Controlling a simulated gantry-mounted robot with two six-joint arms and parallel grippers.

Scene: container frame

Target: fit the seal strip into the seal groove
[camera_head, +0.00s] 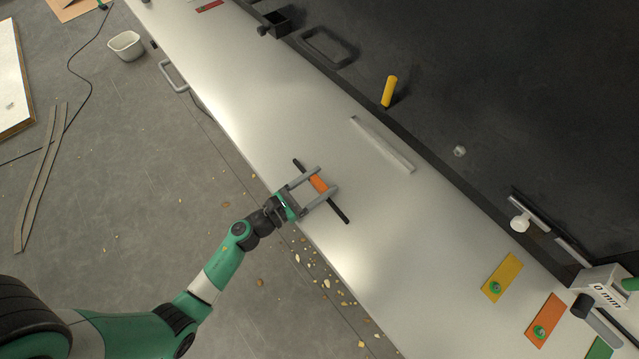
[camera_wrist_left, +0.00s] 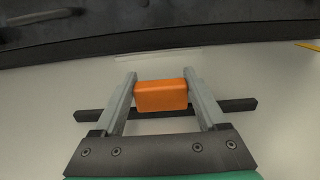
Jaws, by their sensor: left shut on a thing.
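The seal strip is a thin black bar (camera_head: 338,211) with an orange grip block (camera_head: 319,184) at its middle. My left gripper (camera_head: 328,179) is shut on the orange block, one finger at each end of it. In the left wrist view the block (camera_wrist_left: 161,95) sits between the fingers, and the black bar (camera_wrist_left: 236,106) runs crosswise beneath them. I cannot tell whether the bar touches the pale panel. A pale, narrow raised channel (camera_head: 383,144), seemingly the seal groove, lies farther up and right, apart from the strip. My right gripper is not in view.
The long pale panel (camera_head: 220,60) is mostly clear around the strip. A yellow cylinder (camera_head: 389,92) and a white knob (camera_head: 519,223) are beyond it on the dark side.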

